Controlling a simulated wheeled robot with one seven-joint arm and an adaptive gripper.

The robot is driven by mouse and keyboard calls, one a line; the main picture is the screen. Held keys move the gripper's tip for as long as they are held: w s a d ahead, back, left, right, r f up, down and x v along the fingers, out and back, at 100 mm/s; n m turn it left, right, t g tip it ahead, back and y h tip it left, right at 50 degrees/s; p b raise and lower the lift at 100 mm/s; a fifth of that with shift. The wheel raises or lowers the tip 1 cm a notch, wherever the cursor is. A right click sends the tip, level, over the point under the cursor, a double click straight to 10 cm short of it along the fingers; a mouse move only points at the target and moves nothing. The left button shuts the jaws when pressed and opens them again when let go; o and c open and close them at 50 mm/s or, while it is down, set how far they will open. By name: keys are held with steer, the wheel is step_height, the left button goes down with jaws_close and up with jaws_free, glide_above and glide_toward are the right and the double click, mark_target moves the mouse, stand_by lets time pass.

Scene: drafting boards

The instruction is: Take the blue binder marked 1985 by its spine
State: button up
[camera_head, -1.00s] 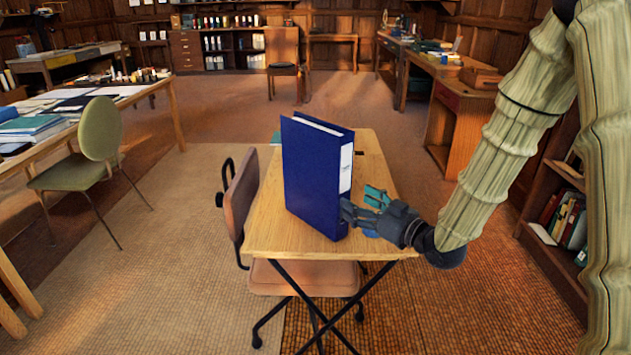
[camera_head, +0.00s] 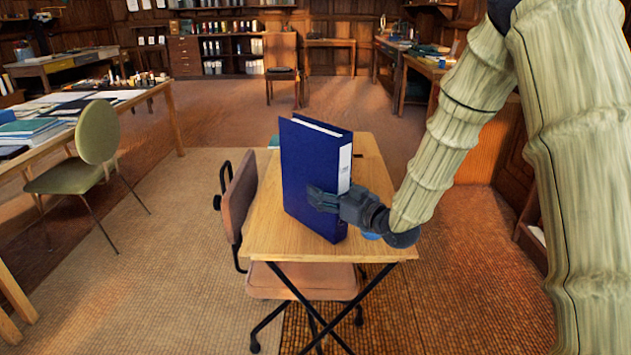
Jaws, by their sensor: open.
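The blue binder (camera_head: 310,170) stands upright on a small wooden table (camera_head: 270,235). Its broad cover faces left and front, and its spine with a white label (camera_head: 345,165) faces right. The label is too small to read. My gripper (camera_head: 325,198) is at the lower spine side, coming in from the right. One dark finger lies in front of the near cover; the other finger is hidden behind the binder. The jaws are open; I cannot tell whether they touch the binder.
A small blue object (camera_head: 371,236) sits on the table below my gripper, partly hidden. A brown chair (camera_head: 238,200) stands close against the table's left side. A green chair (camera_head: 97,140) and a long desk (camera_head: 150,93) are farther left.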

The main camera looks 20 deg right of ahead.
steer(key=shift+w+a, duration=0.25)
steer(key=shift+w, duration=0.2)
steer(key=shift+c, duration=0.4)
steer(key=c, duration=1.4)
steer(key=shift+r, duration=0.1)
jaws_close()
